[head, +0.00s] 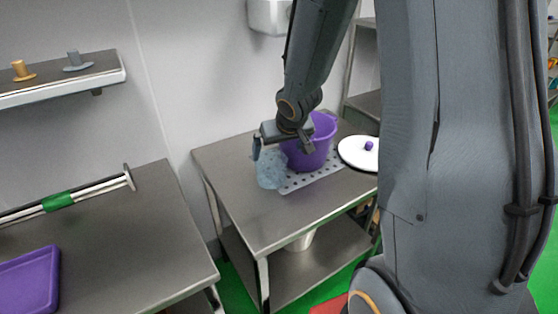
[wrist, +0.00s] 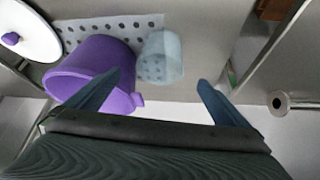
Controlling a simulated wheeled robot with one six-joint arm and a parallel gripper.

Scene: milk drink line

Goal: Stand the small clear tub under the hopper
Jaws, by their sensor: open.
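The small clear tub (head: 270,172) is pale blue and see-through. It stands on the steel table, at the left end of a perforated grey mat, beside a purple bucket (head: 317,150). In the wrist view the tub (wrist: 161,58) lies ahead of my fingertips, in line with the gap between them. My gripper (head: 281,148) is open above the tub in the head view; its two blue-grey fingers (wrist: 160,80) hold nothing. In the wrist view the left finger overlaps the purple bucket (wrist: 92,72); whether they touch I cannot tell. I cannot clearly make out a hopper.
The perforated mat (head: 298,184) lies partly under the bucket. A white lid with a purple knob (head: 354,152) lies right of it. A pale wall-mounted box (head: 268,16) hangs above. The table's front left (head: 235,195) is clear. A second table (head: 130,235) holds a purple tray (head: 28,282).

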